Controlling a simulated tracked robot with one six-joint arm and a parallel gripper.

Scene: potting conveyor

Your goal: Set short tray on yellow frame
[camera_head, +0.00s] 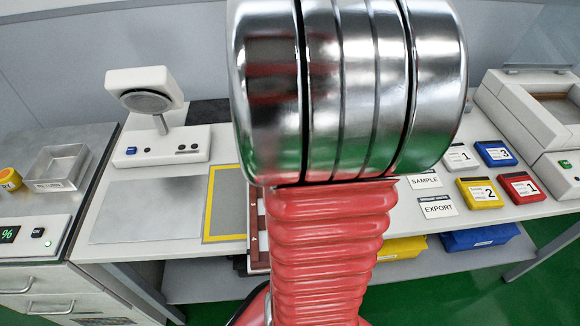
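The yellow frame (209,206) is a flat yellow outline around a grey area on the white table, left of centre. Its right part is hidden behind my arm. A small open metal tray (57,183) stands on the steel counter at the far left, apart from the frame; it looks empty. I cannot tell whether it is the short tray. My arm, with a large chrome joint and red ribbed sleeve, fills the centre. My gripper does not show.
A white device with a tilted head (146,92) stands behind a bare grey plate (148,209). A partly hidden brown-red item (258,250) lies at the table's front edge. Numbered blocks, such as the yellow one (479,193), and SAMPLE and EXPORT labels (437,207) lie right.

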